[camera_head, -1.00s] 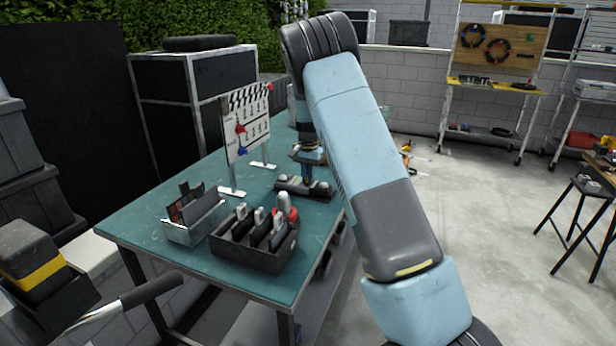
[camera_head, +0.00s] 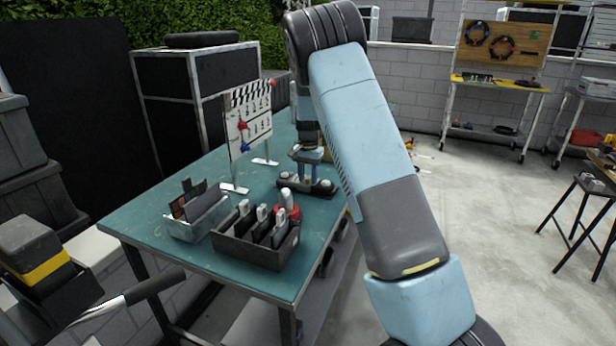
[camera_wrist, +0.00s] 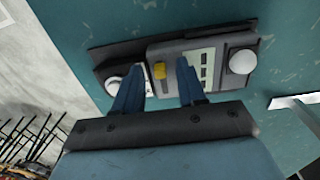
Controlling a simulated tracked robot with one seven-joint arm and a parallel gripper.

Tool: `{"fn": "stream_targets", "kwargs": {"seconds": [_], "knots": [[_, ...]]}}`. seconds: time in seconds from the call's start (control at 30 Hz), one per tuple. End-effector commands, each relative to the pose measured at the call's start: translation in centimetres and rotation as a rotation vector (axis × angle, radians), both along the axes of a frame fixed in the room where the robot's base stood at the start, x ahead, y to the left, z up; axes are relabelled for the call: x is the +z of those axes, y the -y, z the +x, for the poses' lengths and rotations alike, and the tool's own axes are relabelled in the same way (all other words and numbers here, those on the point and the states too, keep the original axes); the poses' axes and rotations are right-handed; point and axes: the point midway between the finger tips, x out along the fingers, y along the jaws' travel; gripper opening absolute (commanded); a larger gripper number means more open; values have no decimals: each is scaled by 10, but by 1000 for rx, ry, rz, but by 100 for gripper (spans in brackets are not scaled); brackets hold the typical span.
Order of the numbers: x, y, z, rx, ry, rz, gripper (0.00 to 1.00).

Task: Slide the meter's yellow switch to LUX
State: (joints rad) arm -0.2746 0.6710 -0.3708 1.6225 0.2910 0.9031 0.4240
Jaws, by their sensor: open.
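The meter (camera_wrist: 203,62) is a grey device with a white dome at one end, lying in a dark tray (camera_wrist: 110,50) on the teal table. In the head view the meter and tray (camera_head: 308,186) are small beneath my gripper (camera_head: 307,165), and the switch cannot be made out.
On the teal table (camera_head: 155,228), a black divided box (camera_head: 262,250) and a grey bin (camera_head: 182,228) stand nearer the front. A clapperboard (camera_head: 247,120) on a stand is left of my gripper. A red-based item (camera_head: 287,207) stands behind the box.

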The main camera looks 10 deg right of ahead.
Motion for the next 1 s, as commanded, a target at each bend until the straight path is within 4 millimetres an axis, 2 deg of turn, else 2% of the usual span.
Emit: {"fn": "stream_targets", "kwargs": {"seconds": [0.27,0.37,0.8,1.0], "knots": [[9,0,1,1,1,0,40],[23,0,1,1,3,0,40],[106,0,1,0,1,0,40],[130,0,1,1,1,0,40]]}}
